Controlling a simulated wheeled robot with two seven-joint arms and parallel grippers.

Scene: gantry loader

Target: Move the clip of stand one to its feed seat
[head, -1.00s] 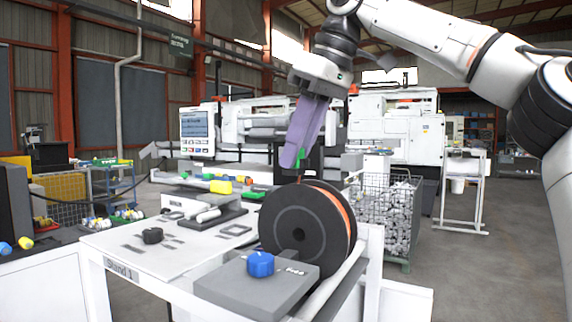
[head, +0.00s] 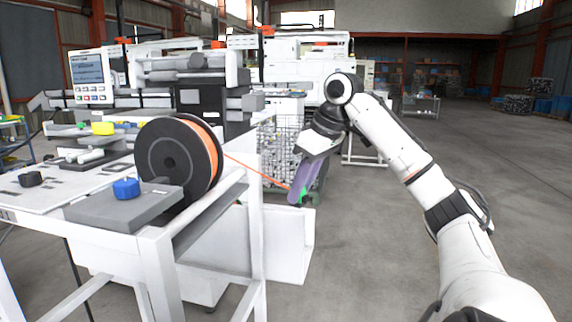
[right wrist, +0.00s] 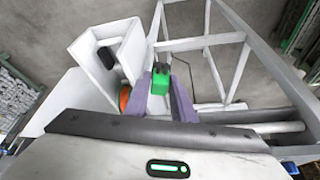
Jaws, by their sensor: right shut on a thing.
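My right gripper (head: 297,197) points down to the right of stand one, in the open. Its purple fingers are shut on the green clip (head: 303,195), which is mostly hidden by them in the head view. The clip shows more fully between the fingertips in the right wrist view (right wrist: 160,75). An orange strand (head: 258,174) runs from the black spool (head: 165,160) with orange filament to the clip. The spool stands upright on stand one (head: 150,235). I cannot make out the feed seat for certain. My left gripper is not in view.
A grey block (head: 110,210) with a blue knob (head: 126,189) sits at the stand's front. A white open box (head: 290,245) hangs at the stand's right side. A wire basket (head: 275,140) stands behind. The floor (head: 390,230) to the right is clear.

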